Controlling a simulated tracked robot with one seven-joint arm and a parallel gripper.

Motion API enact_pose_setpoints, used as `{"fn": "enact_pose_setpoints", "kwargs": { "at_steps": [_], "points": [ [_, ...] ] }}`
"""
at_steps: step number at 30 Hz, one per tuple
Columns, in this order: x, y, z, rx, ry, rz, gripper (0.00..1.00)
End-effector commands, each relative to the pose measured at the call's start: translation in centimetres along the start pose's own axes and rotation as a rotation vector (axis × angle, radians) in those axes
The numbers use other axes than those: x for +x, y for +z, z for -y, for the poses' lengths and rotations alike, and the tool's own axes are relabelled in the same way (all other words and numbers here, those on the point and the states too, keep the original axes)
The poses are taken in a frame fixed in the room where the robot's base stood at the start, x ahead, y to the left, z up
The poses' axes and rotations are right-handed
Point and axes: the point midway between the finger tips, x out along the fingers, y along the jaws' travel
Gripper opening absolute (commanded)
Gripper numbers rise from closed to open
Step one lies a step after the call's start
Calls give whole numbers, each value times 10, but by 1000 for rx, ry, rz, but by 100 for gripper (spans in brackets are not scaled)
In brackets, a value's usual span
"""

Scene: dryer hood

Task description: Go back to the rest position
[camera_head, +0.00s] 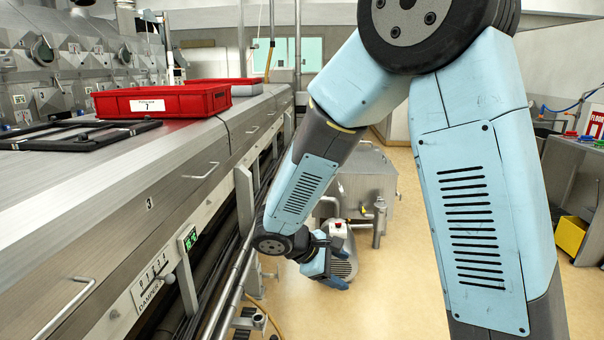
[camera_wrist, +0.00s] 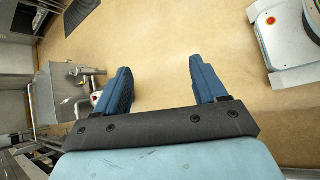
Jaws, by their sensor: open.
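My gripper (camera_wrist: 160,66) is open in the wrist view, with two blue fingers wide apart and nothing between them. Bare tan floor (camera_wrist: 160,40) shows beyond the fingers. In the head view my arm bends down in front of the dryer hood (camera_head: 150,185), with the gripper end low beside the hood's front. The gripper is partly hidden there by the wrist. It appears apart from the hood's front rail.
Red crates (camera_head: 165,103) and a black frame (camera_head: 80,134) lie on the hood's top. A steel vessel with pipes (camera_head: 370,190) stands behind the gripper. A yellow bin (camera_head: 571,235) is at right. Open floor (camera_head: 395,290) lies right of the gripper.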

Motion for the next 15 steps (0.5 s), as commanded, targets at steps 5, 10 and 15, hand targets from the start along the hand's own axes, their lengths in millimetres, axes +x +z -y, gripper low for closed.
{"fn": "enact_pose_setpoints", "kwargs": {
  "at_steps": [5,10,15],
  "points": [
    [-4,52,-9,182,-108,-50,71],
    [-9,96,-10,347,-202,-103,71],
    [-15,136,-7,517,-287,-165,71]
  ]
}}
